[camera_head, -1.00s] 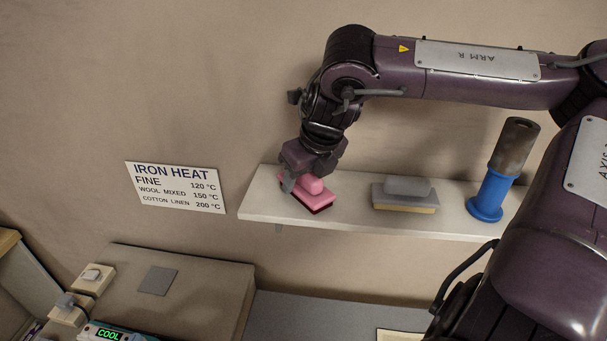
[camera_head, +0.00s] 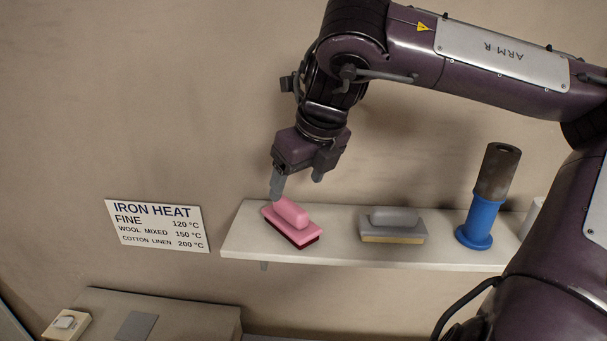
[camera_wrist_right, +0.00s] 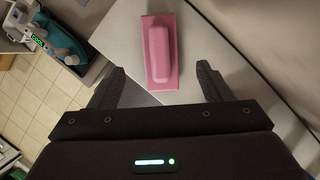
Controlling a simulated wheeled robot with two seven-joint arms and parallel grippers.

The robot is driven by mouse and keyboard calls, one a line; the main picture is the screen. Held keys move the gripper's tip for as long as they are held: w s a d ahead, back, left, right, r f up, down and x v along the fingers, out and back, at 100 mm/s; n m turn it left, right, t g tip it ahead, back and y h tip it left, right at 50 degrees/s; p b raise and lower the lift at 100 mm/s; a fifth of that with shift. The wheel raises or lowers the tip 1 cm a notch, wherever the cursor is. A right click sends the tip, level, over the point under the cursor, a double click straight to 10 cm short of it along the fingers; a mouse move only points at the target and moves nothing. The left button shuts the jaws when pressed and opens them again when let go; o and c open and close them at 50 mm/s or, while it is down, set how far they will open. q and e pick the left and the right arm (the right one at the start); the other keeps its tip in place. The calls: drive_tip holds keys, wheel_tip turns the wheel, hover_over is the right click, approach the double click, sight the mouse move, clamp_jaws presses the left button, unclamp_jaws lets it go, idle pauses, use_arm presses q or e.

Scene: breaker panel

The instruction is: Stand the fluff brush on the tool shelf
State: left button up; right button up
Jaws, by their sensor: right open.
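The pink brush (camera_head: 290,222), with a raised pink handle and a dark red underside, rests on the left part of the tool shelf (camera_head: 345,247), handle up. I take it as the fluff brush. My right gripper (camera_head: 297,187) is open just above it, with nothing between its fingers. In the right wrist view the pink brush (camera_wrist_right: 159,50) lies beyond the fingertips of the open gripper (camera_wrist_right: 161,72), apart from both. My left gripper does not show.
A grey block with a yellowish base (camera_head: 392,225) and a blue cylinder with a brown upper part (camera_head: 482,205) stand further right on the shelf. An iron heat sign (camera_head: 158,226) is on the wall at left. A teal appliance (camera_wrist_right: 62,42) shows below.

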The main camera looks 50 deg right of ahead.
drive_tip(key=shift+v, duration=1.55)
